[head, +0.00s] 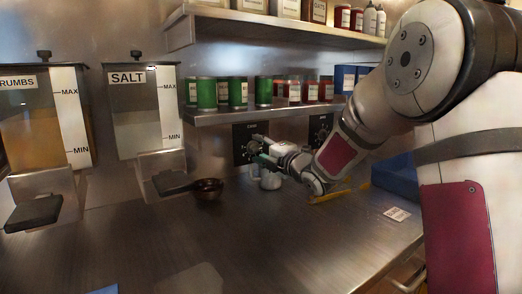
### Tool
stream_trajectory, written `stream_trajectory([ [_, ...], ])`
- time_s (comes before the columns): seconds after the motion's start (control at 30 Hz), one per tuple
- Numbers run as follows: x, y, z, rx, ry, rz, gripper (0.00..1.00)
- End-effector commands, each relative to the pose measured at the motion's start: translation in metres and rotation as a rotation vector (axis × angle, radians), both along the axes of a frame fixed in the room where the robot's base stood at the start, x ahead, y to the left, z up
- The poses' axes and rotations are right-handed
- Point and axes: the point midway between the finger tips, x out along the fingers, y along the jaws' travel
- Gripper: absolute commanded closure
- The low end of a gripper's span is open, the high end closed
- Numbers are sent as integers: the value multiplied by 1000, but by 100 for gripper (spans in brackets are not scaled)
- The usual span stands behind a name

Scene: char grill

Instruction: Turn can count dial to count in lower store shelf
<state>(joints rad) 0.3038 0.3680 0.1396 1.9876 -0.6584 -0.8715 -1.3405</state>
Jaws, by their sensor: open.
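The lower store shelf (222,118) runs along the back wall with several green cans (206,93) on its left part and several red cans (311,91) toward its right. Under the shelf, a black dial panel (240,132) is mounted on the wall. A second black dial panel (320,124) is farther right, partly covered by my arm. My gripper (257,146) is open and empty, in front of the left panel's dial. The gripper hides much of that dial, so its setting cannot be read. Whether the fingers touch the dial is not clear.
A grey-white mug (268,180) stands below my gripper, with a dark bowl (207,189) to its left. SALT (146,112) and CRUMBS (35,115) dispensers hang at left. A yellow utensil (332,195) and blue bin (397,175) lie right. The front counter is mostly clear.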

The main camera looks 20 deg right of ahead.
Motion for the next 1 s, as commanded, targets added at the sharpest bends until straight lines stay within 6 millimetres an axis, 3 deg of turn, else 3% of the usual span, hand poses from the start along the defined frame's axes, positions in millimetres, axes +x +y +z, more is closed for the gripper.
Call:
stream_trajectory([
  [0.27,1,0,0,0,0,0,56],
  [0.4,1,0,0,0,0,0,88],
  [0.47,1,0,0,0,0,0,97],
  [1.0,1,0,-2,132,43,-1,97],
])
